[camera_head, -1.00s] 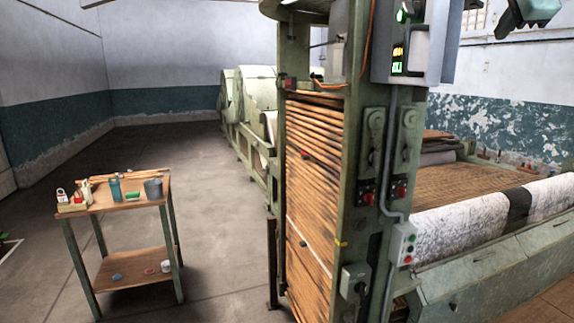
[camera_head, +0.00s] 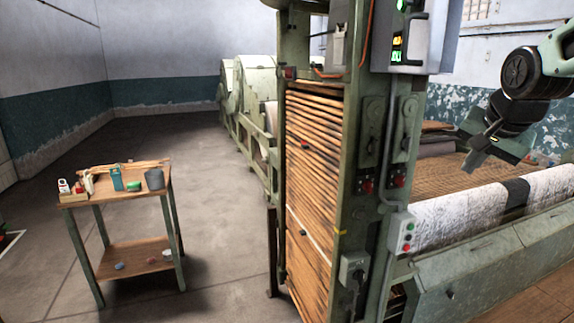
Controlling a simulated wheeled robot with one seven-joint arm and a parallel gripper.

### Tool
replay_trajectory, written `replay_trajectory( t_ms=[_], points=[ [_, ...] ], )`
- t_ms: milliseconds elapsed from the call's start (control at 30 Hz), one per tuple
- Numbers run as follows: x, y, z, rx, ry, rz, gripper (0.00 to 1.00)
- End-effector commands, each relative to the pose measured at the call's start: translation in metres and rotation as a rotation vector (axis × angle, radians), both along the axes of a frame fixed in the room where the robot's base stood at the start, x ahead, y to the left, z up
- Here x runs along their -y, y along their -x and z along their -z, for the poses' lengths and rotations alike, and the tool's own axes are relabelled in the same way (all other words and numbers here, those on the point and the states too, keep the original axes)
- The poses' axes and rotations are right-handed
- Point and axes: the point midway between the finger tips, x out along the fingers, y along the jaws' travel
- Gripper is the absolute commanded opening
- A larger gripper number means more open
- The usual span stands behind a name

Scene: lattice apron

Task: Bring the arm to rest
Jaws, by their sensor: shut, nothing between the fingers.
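My arm reaches in from the right edge of the head view, with a dark round joint and a pale green link. My gripper (camera_head: 472,166) hangs at its end, pointing down and to the left. It is shut with nothing in it.
A tall green machine frame (camera_head: 368,165) with wooden slats (camera_head: 312,180) and a control box (camera_head: 403,232) stands left of my gripper. A wooden table (camera_head: 120,190) with small items stands farther left on open floor. Large green machines (camera_head: 248,90) stand behind.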

Motion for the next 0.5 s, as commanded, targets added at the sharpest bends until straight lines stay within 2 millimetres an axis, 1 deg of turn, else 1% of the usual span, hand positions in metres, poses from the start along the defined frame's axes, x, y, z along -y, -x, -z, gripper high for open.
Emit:
replay_trajectory(
  t_ms=[33, 100, 167, 200, 267, 300, 367, 400, 467, 500],
  points=[
    [-0.008, 0.021, 0.032, -0.061, 0.039, -0.089, 0.0],
    [-0.016, 0.047, 0.066, -0.125, 0.087, -0.208, 0.0],
    [-0.022, 0.069, 0.09, -0.172, 0.12, -0.301, 0.0],
    [-0.025, 0.083, 0.104, -0.201, 0.14, -0.359, 0.0],
    [-0.03, 0.103, 0.123, -0.239, 0.164, -0.437, 0.0],
    [-0.032, 0.116, 0.134, -0.262, 0.178, -0.487, 0.0],
    [-0.035, 0.136, 0.149, -0.294, 0.197, -0.558, 0.0],
    [-0.037, 0.148, 0.158, -0.314, 0.209, -0.605, 0.0],
    [-0.04, 0.168, 0.171, -0.343, 0.225, -0.673, 0.0],
    [-0.042, 0.181, 0.179, -0.362, 0.233, -0.718, 0.0]
  ],
)
